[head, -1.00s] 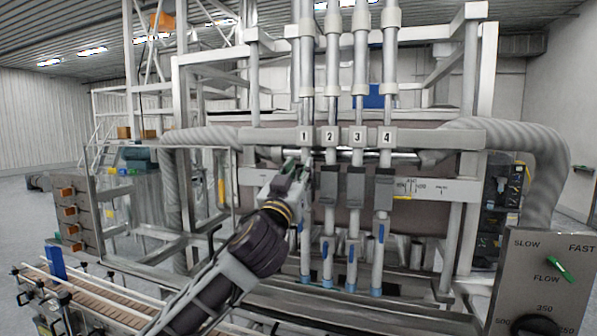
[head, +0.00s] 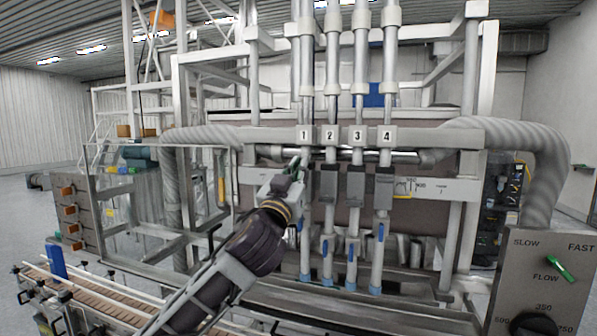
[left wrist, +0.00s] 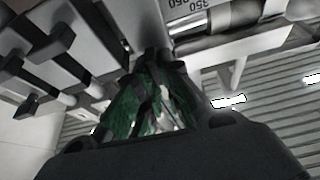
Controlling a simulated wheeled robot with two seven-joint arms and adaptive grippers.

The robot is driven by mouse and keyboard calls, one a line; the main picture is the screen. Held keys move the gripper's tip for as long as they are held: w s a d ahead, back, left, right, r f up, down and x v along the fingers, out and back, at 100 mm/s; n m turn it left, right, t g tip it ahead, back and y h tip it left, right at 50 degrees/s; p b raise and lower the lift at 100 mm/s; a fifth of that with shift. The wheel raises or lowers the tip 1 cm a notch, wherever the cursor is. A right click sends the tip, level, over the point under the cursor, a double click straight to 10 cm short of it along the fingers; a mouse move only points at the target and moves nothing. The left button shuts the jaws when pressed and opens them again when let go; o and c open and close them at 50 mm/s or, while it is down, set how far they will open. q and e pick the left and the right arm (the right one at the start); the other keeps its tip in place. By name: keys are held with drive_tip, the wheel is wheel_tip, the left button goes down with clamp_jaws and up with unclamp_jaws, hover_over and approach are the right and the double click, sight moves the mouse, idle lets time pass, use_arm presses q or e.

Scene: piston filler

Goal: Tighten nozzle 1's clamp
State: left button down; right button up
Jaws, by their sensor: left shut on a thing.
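The number 1 plate (head: 304,135) sits on the crossbar above nozzle 1 (head: 306,245), a pale upright tube with a blue tip at the left of the row. Its clamp is mostly hidden behind my left gripper (head: 296,168). That gripper is at the clamp's height, on nozzle 1's left front side. In the left wrist view its green-padded fingers (left wrist: 156,58) come together on a small dark part, which I take to be the clamp's handle. The fingers cover most of that part. My right gripper is not in view.
Dark clamp blocks of nozzle 2 (head: 328,186), nozzle 3 (head: 355,187) and nozzle 4 (head: 383,190) stand close on the right. A conveyor (head: 90,300) runs at lower left. A control panel (head: 540,285) stands at lower right.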

use_arm(q)
drive_tip(key=shift+m, duration=0.3)
drive_tip(key=shift+s+d+f+m+g+h+p, duration=0.15)
drive_tip(key=shift+m+g+h+p, duration=0.85)
drive_tip(key=shift+m, duration=2.5)
drive_tip(key=shift+w+d+f+m+g+h+p, duration=0.1)
drive_tip(key=shift+d+f+m+g+h+p, duration=0.25)
drive_tip(key=shift+m+g, duration=2.15)
drive_tip(key=shift+s+f+m+g+h+p, duration=0.15)
drive_tip(key=shift+m+h+p, duration=0.6)
drive_tip(key=shift+m, duration=3.75)
drive_tip(key=c, duration=1.6)
unclamp_jaws()
drive_tip(key=shift+r, duration=0.1)
drive_tip(key=shift+o, duration=0.2)
drive_tip(key=shift+s+a, duration=0.1)
drive_tip(key=v, duration=1.1)
drive_tip(key=shift+s+a, duration=0.2)
drive_tip(key=shift+a, duration=0.1)
